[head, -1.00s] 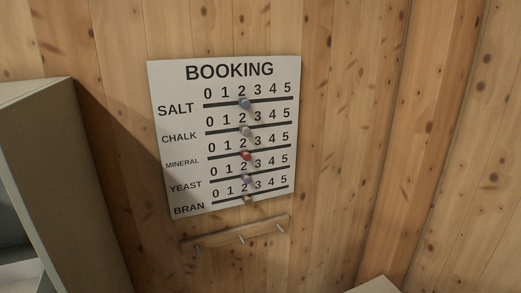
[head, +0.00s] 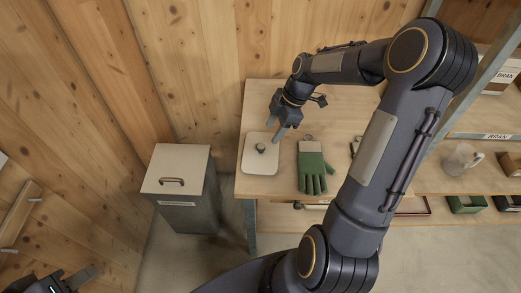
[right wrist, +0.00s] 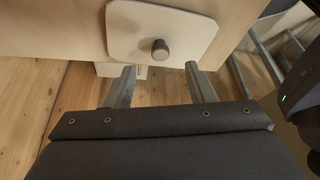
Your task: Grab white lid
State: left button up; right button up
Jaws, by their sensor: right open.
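The white lid (head: 255,167) is a flat plate with rounded corners and a dark round knob (head: 261,148). It lies flat at the left end of the wooden table (head: 262,187). My right gripper (head: 276,131) is just above and behind the lid's far right corner, open and empty, apart from the knob. In the right wrist view the lid (right wrist: 128,30) and its grey knob (right wrist: 160,51) show ahead of the open fingers (right wrist: 160,70). My left gripper (head: 68,280) is at the bottom left, partly cut off, far from the lid; its opening is unclear.
A green glove (head: 312,168) lies right of the lid. A grey bin with a handled pale lid (head: 180,172) stands on the floor left of the table. At right, shelves hold a clear jug (head: 461,158) and trays (head: 466,204). My right arm crosses above the table.

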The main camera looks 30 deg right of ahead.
aim_at(262, 146)
jog(key=x, duration=0.2)
jog(key=p+x, duration=0.1)
jog(key=x, duration=0.4)
jog(key=shift+w+a, duration=0.15)
jog(key=shift+a, duration=0.2)
grip_shut()
